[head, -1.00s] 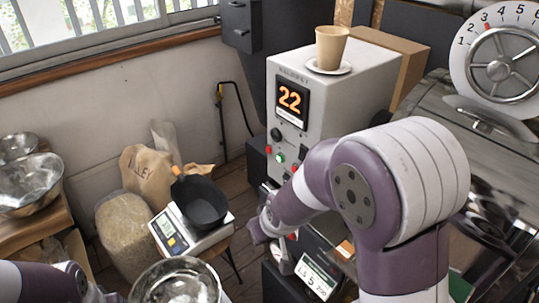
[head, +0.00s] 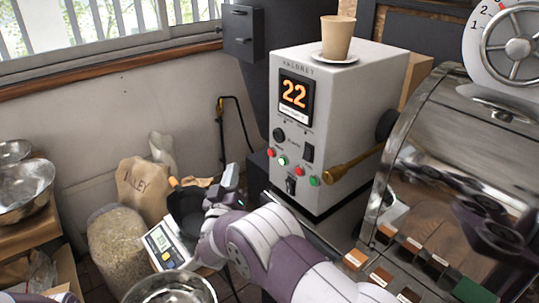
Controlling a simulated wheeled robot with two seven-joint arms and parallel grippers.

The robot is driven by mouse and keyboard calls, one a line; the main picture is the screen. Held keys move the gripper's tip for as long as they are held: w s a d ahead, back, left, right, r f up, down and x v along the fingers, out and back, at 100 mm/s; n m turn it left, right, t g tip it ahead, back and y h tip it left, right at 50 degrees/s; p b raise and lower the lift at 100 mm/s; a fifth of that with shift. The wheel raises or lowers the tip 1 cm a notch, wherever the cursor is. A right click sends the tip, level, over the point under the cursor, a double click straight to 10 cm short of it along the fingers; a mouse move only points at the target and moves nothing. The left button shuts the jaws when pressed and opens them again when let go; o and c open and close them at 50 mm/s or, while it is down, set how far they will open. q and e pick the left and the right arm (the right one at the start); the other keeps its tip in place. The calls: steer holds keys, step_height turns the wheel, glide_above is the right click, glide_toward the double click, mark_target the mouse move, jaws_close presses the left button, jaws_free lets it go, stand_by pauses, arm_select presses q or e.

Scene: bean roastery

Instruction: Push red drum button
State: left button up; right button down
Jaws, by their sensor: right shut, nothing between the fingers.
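The white roaster control box shows a lit 22 display (head: 294,93). Its front has one red button (head: 271,152) at the left and another red button (head: 300,169) lower right, with green buttons (head: 282,160) (head: 314,181) beside them. The labels are too small to read, so I cannot tell which red one is for the drum. My right gripper (head: 231,176) is shut and empty, left of the panel and apart from the buttons, in front of the black pan on the scale. My left gripper is out of view.
A paper cup (head: 336,37) stands on a saucer on top of the box. The shiny roaster drum stands at right.

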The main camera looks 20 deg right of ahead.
mark_target(271, 153)
steer(key=w+d, duration=0.3)
steer(key=d, duration=0.5)
steer(key=shift+b, duration=0.3)
steer(key=shift+d, duration=0.15)
stand_by(1.6)
steer(key=shift+w+d, duration=0.1)
steer(key=shift+d, duration=0.25)
steer(key=shift+w+d+b, duration=0.15)
steer(key=shift+d+b, duration=0.15)
steer(key=shift+d, duration=0.05)
stand_by(0.8)
steer(key=shift+a, duration=0.1)
steer(key=shift+s+a, duration=0.3)
steer(key=shift+a, duration=0.35)
